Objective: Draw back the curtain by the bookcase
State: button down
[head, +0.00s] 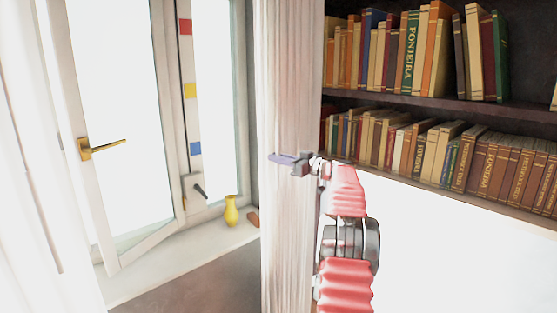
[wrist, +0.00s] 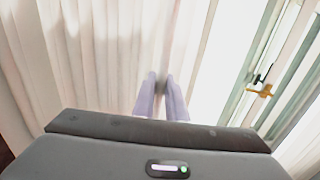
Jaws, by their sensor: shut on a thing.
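The pale curtain (head: 290,80) hangs in a narrow gathered bundle between the window and the bookcase (head: 440,100). It fills much of the wrist view (wrist: 95,60), with vertical folds. My gripper (head: 280,158) is at the curtain's front, about mid-height in the head view. Its pale purple fingers show in the wrist view (wrist: 161,95), close together with curtain fabric pinched between their tips. The exact amount of fabric held is hidden by the fingers.
A window sash (head: 120,120) with a brass handle (head: 100,148) stands ajar on the left. A yellow vase (head: 231,210) stands on the windowsill (head: 185,260). Several books line the bookcase shelves on the right. A bright white surface (head: 460,260) lies below the shelves.

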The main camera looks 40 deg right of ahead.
jog(key=c, duration=1.8)
grip_release()
jog(key=shift+o, duration=0.2)
jog(key=s+d, duration=0.2)
jog(key=s, duration=1.1)
jog(key=shift+s, duration=0.3)
